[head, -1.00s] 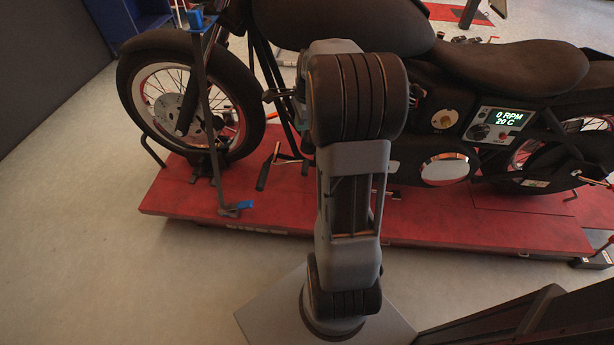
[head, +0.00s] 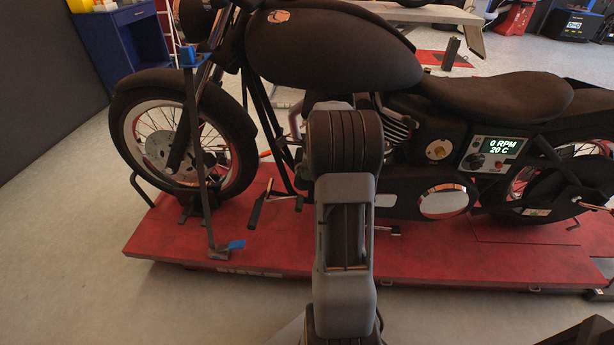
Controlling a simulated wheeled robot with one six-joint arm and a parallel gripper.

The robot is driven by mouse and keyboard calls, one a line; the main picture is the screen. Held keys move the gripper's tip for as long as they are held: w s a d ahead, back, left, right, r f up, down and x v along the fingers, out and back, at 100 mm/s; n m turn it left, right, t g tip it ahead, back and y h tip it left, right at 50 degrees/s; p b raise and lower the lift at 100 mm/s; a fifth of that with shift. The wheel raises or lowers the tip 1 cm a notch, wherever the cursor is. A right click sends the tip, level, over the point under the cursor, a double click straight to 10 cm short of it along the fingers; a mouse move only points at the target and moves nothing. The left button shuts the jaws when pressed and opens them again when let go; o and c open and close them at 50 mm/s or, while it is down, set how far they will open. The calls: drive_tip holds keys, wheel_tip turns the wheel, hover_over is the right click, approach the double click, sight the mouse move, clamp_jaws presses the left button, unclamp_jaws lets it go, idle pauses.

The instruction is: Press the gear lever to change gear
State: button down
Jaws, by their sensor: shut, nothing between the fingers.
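The black motorcycle (head: 330,50) stands side-on on the red lift platform (head: 440,256). A dark foot lever or peg (head: 257,208) hangs low on its near side, left of my arm, with a thin rod running right from it. I cannot tell for sure whether it is the gear lever. My arm reaches up the middle of the view toward the engine and covers part of the engine's lower side. My gripper is hidden behind my arm, so its contact with any lever cannot be seen.
A panel (head: 491,150) on the motorcycle reads 0 RPM and 20 C. An upright stand with blue ends (head: 204,150) rises at the front wheel (head: 165,145). A blue cabinet (head: 118,45) is at back left. The floor at left (head: 70,260) is clear.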

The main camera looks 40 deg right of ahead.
sight(300, 201)
drive_tip(key=f+b, duration=0.1)
drive_tip(key=f, duration=0.2)
drive_tip(key=w+a+f+b, duration=0.1)
drive_tip(key=f, duration=0.3)
drive_tip(key=f+b, duration=0.1)
drive_tip(key=f, duration=0.2)
drive_tip(key=shift+w+a+f+b, duration=0.25)
drive_tip(key=shift+a+f+b, duration=0.05)
drive_tip(key=shift+f+b, duration=0.1)
